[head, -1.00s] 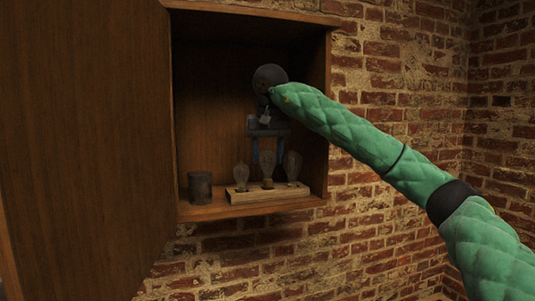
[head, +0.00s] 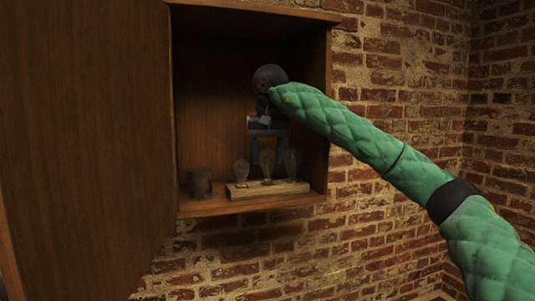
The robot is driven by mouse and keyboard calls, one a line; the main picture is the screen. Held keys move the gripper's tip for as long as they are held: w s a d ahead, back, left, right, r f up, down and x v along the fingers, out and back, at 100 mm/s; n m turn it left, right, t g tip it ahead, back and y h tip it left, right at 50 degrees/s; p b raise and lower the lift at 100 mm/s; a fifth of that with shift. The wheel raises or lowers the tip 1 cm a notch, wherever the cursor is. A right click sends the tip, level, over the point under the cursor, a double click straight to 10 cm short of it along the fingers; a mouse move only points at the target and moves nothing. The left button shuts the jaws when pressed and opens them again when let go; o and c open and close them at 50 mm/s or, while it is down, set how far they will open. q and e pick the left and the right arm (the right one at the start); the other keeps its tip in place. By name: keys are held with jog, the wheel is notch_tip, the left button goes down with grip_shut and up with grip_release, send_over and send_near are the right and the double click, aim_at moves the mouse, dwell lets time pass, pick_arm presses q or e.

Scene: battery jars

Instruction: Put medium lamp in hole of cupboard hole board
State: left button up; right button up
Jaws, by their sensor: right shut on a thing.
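My right gripper (head: 267,151) reaches down inside the open wall cupboard. Its blue fingers are shut on the top of the middle glass lamp (head: 267,166), which is upright over the pale wooden hole board (head: 280,190). The lamp's lower end meets the board's top at its middle; I cannot tell how deep it sits in a hole. One lamp (head: 242,171) stands at the board's left end and another (head: 291,164) at its right end, close beside the fingers. Their sizes are hard to compare. My left gripper is not in view.
A dark cylindrical jar (head: 200,184) stands on the cupboard floor left of the board. The cupboard (head: 253,206) has its large door (head: 85,150) swung open at left. Its right side wall (head: 320,110) is close to my arm. Brick wall surrounds it.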

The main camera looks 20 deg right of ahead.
jog(key=shift+f, duration=0.2)
jog(key=o, duration=1.2)
jog(key=shift+c, duration=0.2)
